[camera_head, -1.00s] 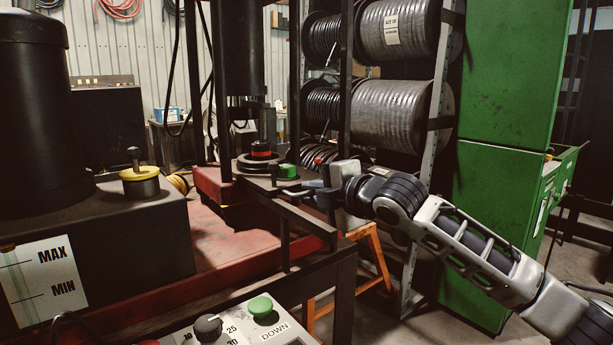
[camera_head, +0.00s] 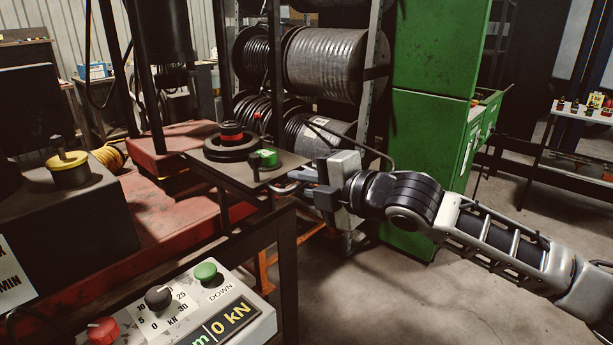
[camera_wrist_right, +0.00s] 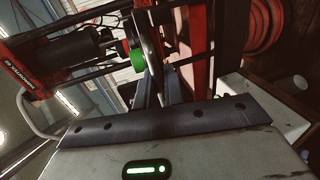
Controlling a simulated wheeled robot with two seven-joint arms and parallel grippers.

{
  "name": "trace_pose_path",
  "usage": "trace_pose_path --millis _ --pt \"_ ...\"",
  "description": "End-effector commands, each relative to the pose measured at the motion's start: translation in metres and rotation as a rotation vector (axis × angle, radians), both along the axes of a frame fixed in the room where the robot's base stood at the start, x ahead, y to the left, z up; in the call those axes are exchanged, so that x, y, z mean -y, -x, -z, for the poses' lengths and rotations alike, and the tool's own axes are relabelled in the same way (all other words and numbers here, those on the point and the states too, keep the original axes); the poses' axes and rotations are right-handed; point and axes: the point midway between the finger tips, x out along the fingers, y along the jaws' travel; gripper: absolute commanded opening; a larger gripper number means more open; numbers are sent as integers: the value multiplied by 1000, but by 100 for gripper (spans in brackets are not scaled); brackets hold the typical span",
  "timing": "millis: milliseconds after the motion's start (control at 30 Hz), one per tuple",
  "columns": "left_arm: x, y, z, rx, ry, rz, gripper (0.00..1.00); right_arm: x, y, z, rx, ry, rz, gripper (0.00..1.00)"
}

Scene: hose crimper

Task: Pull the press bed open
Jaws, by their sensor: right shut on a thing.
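The press bed (camera_head: 228,174) is a flat dark plate sticking out to the right of the red press frame (camera_head: 160,215). A black ring with a red piece (camera_head: 231,132) on top sits on it, beside a small green part (camera_head: 268,157). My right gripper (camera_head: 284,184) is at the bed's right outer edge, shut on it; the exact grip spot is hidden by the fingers. In the right wrist view the fingers (camera_wrist_right: 158,80) close around a thin edge, with a green round part (camera_wrist_right: 137,61) near it. My left gripper is out of view.
A control box (camera_head: 190,315) with knobs stands at the front. A black tank with a yellow cap (camera_head: 68,168) is at left. Hose reels (camera_head: 320,62) and a green cabinet (camera_head: 425,120) stand behind. The floor (camera_head: 400,295) at lower right is clear.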

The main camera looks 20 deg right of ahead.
Motion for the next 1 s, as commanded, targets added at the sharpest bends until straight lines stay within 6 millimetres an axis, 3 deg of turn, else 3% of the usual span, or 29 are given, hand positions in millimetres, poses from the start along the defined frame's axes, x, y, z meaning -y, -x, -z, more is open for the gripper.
trace_pose_path --millis 233,267,300,667,767,1000 --pt "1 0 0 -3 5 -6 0 1 0 0 0 -1 1 0" --pt "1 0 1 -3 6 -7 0 1 0 0 0 -1 1 16" --pt "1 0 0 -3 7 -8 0 1 0 0 0 -1 1 25" --pt "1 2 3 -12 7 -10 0 3 3 0 0 0 2 25" --pt "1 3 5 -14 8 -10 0 10 12 -2 0 2 4 25" --pt "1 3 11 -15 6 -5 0 40 55 -11 0 8 6 25"
